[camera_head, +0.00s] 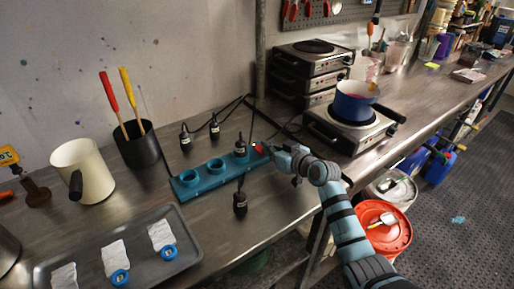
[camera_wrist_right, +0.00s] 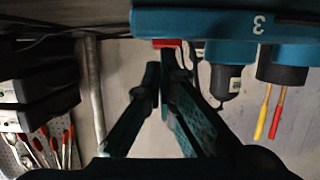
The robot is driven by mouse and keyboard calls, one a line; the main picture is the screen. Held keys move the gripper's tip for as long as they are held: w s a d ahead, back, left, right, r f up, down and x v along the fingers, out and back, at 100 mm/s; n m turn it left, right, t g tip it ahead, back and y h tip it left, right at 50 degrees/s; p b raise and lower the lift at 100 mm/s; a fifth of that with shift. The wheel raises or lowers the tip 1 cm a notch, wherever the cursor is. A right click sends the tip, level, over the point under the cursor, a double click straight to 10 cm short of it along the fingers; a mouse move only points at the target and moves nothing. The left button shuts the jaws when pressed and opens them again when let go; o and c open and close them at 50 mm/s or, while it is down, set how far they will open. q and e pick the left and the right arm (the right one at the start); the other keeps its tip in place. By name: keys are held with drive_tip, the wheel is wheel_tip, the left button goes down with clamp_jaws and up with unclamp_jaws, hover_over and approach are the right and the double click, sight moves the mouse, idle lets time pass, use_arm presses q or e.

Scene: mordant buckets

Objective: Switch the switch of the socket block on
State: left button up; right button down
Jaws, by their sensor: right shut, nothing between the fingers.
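The teal socket block (camera_head: 205,183) lies on the metal bench, with round sockets along its top. Its red switch (camera_head: 261,148) is at the right end. In the right wrist view, which is upside down, the block (camera_wrist_right: 200,22) runs along the top and the red switch (camera_wrist_right: 167,43) sticks out from it. My right gripper (camera_head: 270,149) is at that end of the block, its fingers shut and empty. In the wrist view its fingertips (camera_wrist_right: 159,68) are close to the switch; I cannot tell whether they touch. The switch's on or off position is unclear. My left gripper is out of view.
A black plug (camera_head: 240,146) appears to be in the socket nearest the switch. Other black plugs (camera_head: 185,139) stand behind the block and one (camera_head: 240,203) in front. A hot plate (camera_head: 345,133) with a blue pot (camera_head: 352,108) is to the right. A grey tray (camera_head: 190,258) lies front left.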

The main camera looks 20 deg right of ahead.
drive_tip(key=shift+s+d, duration=0.1)
drive_tip(key=shift+r+p, duration=0.5)
drive_tip(key=shift+p, duration=0.2)
drive_tip(key=r+p+v, duration=0.1)
drive_tip(key=p+v, duration=0.3)
drive_tip(key=v, duration=0.7)
drive_tip(key=shift+f, duration=0.1)
